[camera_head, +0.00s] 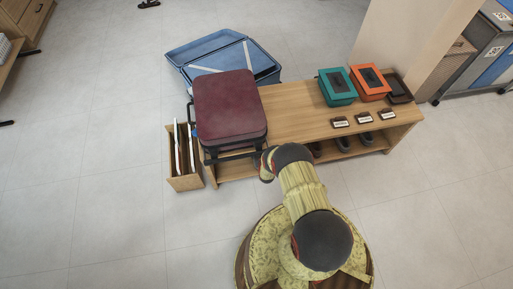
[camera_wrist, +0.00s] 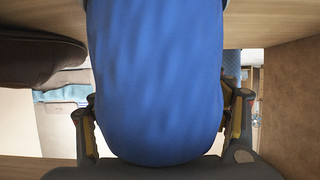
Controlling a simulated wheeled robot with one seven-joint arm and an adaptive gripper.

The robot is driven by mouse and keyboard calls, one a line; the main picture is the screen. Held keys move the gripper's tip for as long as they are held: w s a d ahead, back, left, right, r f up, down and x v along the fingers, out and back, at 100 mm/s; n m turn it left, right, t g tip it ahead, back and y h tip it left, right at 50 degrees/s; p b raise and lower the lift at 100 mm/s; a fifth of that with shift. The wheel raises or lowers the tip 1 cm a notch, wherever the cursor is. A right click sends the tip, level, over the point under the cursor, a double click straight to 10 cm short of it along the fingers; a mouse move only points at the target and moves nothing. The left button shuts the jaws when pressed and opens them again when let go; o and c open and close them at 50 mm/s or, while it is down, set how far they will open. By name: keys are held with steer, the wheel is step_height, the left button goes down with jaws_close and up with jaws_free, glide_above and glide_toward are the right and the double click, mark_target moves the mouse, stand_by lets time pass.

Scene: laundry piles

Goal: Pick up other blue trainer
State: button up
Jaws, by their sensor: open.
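A blue trainer (camera_wrist: 155,80) fills the middle of the wrist view, very close to the camera. My gripper (camera_wrist: 162,118) is open, with one finger on each side of the trainer's near end. I cannot tell whether the fingers touch it. In the head view my arm reaches to the front of the wooden bench (camera_head: 290,112). My gripper and the blue trainer are not visible there.
A dark brown rounded object (camera_wrist: 35,60) is left of the trainer, and a wooden panel (camera_wrist: 292,110) stands close on the right. Dark shoes (camera_head: 340,142) sit on the bench's lower shelf. A maroon suitcase (camera_head: 230,103) lies on the bench's left end, beside a wooden rack (camera_head: 184,183).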

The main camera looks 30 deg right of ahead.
steer(key=shift+w+d+f, duration=0.1)
steer(key=shift+w, duration=0.2)
steer(key=shift+c, duration=1.1)
steer(key=c, duration=1.3)
